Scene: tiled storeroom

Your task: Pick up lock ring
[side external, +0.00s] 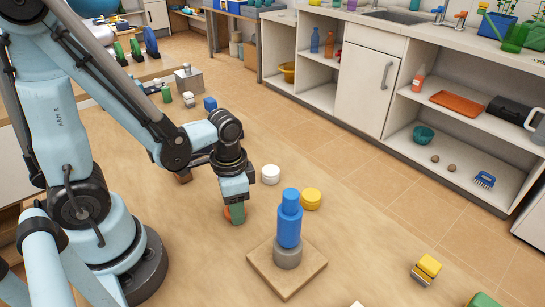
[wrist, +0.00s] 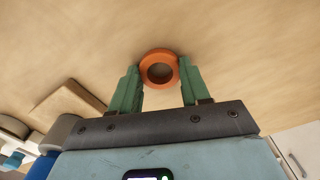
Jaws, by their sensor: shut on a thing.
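The lock ring looks to be the orange ring (wrist: 160,67) in the wrist view, with a round hole in its middle. My gripper (wrist: 161,76) has its two green fingers shut on the ring, one on each side. In the side external view my gripper (side external: 236,214) points down left of the blue and grey stack, and a bit of the orange ring (side external: 227,212) shows beside the green finger. The fingers hide most of it there. I cannot tell whether the ring touches the surface below.
A wooden square base (side external: 262,272) bears a grey cylinder (side external: 288,256) with a blue stepped part (side external: 289,226) upright on it. A white round piece (side external: 271,174) and a yellow round piece (side external: 311,198) lie close by. A yellow block (side external: 429,265) lies at right. Shelving stands behind.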

